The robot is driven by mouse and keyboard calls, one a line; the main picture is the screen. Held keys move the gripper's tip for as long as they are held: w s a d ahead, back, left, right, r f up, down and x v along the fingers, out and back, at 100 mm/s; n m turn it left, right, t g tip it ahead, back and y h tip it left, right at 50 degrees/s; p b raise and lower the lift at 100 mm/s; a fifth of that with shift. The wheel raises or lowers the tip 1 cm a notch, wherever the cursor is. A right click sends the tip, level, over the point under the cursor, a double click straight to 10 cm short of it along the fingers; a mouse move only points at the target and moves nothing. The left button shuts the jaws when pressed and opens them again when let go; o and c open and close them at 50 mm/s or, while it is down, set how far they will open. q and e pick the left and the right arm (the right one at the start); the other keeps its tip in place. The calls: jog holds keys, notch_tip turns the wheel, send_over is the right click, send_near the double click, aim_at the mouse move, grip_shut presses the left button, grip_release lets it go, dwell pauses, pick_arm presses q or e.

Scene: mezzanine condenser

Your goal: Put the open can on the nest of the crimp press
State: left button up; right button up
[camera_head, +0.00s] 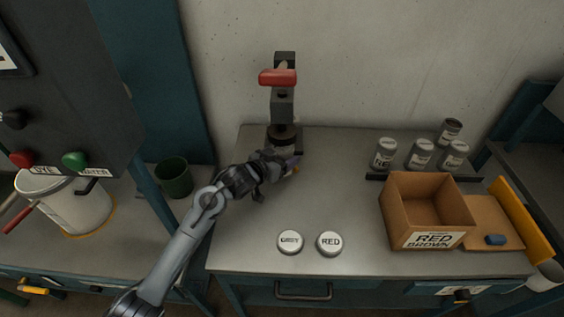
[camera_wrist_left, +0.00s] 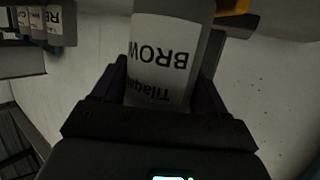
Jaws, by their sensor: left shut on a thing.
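My left gripper (camera_head: 284,163) is at the foot of the crimp press (camera_head: 283,108), in front of its column. In the left wrist view it is shut on a grey can (camera_wrist_left: 168,55) with a white label reading "BROW…", upside down in that picture. In the head view the can is mostly hidden by my gripper and the press head. The press has a red handle (camera_head: 277,77) on top. Its nest is hidden, so I cannot tell whether the can touches it. My right gripper is not in view.
Two lids, one marked GREY (camera_head: 290,242) and one marked RED (camera_head: 329,243), lie at the bench front. Several cans (camera_head: 420,154) stand at the back right. A cardboard box (camera_head: 432,212) marked RED BROWN is at the right. The bench middle is clear.

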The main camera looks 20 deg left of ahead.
pick_arm(q)
jog(key=shift+f, duration=0.75)
jog(key=o, duration=1.3)
jog(key=shift+f, duration=0.15)
